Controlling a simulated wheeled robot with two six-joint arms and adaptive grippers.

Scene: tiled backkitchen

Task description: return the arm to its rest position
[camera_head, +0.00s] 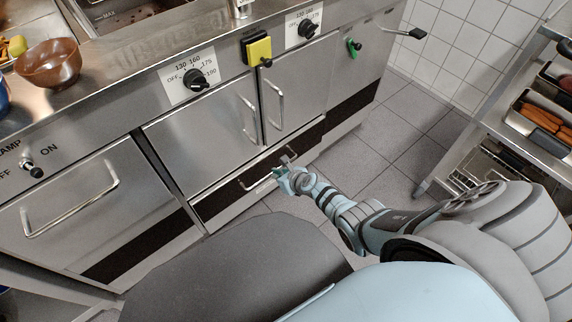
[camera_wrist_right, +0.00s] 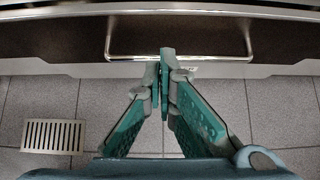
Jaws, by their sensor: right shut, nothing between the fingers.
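My right arm (camera_head: 370,222) comes in from the right in the head view and reaches to the low front of the steel fryer cabinet. My right gripper (camera_head: 280,172) is close in front of a low drawer with a bar handle (camera_head: 262,178). In the right wrist view the gripper (camera_wrist_right: 160,58) has its green fingers together with nothing between them. The bar handle (camera_wrist_right: 120,58) runs behind the fingertips there; whether they touch it I cannot tell. My left gripper is not in view.
Cabinet doors with handles (camera_head: 70,207) line the left. A wooden bowl (camera_head: 48,64) sits on the counter. A steel shelf with a tray of carrots (camera_head: 542,118) stands at the right. Tiled floor (camera_head: 385,140) is open between them. A floor drain (camera_wrist_right: 54,136) shows below the drawer.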

